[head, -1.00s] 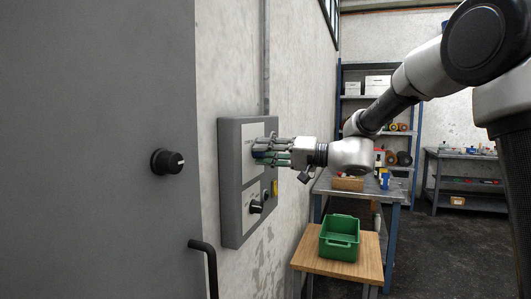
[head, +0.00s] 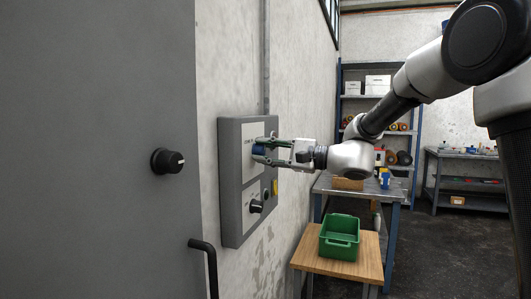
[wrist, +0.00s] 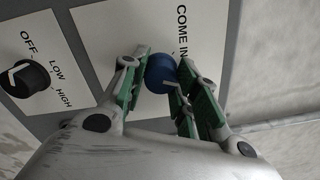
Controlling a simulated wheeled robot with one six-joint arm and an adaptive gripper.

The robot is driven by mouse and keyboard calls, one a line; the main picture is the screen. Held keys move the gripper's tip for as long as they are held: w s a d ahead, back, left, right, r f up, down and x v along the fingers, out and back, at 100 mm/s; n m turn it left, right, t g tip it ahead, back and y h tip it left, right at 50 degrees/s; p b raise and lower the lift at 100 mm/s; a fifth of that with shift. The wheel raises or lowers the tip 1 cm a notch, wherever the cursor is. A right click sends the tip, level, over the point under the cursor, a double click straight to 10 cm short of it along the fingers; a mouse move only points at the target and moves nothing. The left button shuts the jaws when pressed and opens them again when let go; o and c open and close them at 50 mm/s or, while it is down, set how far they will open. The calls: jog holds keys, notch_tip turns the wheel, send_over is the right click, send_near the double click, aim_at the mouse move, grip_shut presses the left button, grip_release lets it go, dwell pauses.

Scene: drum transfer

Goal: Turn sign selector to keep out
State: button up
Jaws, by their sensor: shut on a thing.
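The sign selector is a blue knob (wrist: 161,73) on a white plate of the grey wall panel (head: 231,190). In the wrist view a white pointer mark shows on the knob, and the words COME IN stand beside it. The rest of the lettering is hidden by my gripper. My gripper (wrist: 155,80) is shut on the blue knob, with green-padded fingers on either side of it. In the head view my gripper (head: 264,150) reaches the panel from the right and the knob (head: 258,149) shows at its fingertips.
A black knob (wrist: 30,79) marked OFF, LOW, HIGH sits on the same panel. A grey door (head: 100,130) with another black knob (head: 167,161) and a handle (head: 205,262) is at left. A green bin (head: 339,238) stands on a small wooden table. A workbench and shelves stand behind.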

jog(key=shift+f+m, duration=0.1)
jog(key=shift+m, duration=1.9)
jog(key=o, duration=1)
jog(key=v, duration=1.2)
jog(key=shift+s, duration=0.1)
